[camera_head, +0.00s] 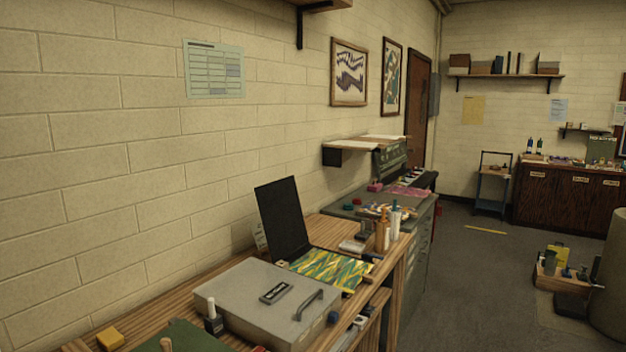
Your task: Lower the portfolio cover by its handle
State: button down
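A black panel (281,214) stands raised and tilted slightly back on the wooden bench, at the back edge of a yellow and green marbled sheet (334,268). It looks like an open portfolio cover; I cannot make out a handle on it. In front of it lies a flat grey case (245,296), closed, with a dark label (276,293) and a grey arched handle (310,300) on its top. Which of the two is the portfolio is not marked. My gripper is not in view.
The wooden bench (138,318) runs along the left block wall. A small bottle (213,318) and a yellow block (110,339) are near the case. Bottles (383,236) stand beyond the sheet. The floor (463,300) to the right is open, with a crate (560,277) farther right.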

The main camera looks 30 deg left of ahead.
aim_at(279, 201)
jog(key=z, duration=0.15)
jog(key=i, duration=1.5)
jog(key=u, duration=0.35)
jog(key=i, duration=1.4)
jog(key=u, duration=1.7)
jog(key=i, duration=0.95)
jog(key=u, duration=0.85)
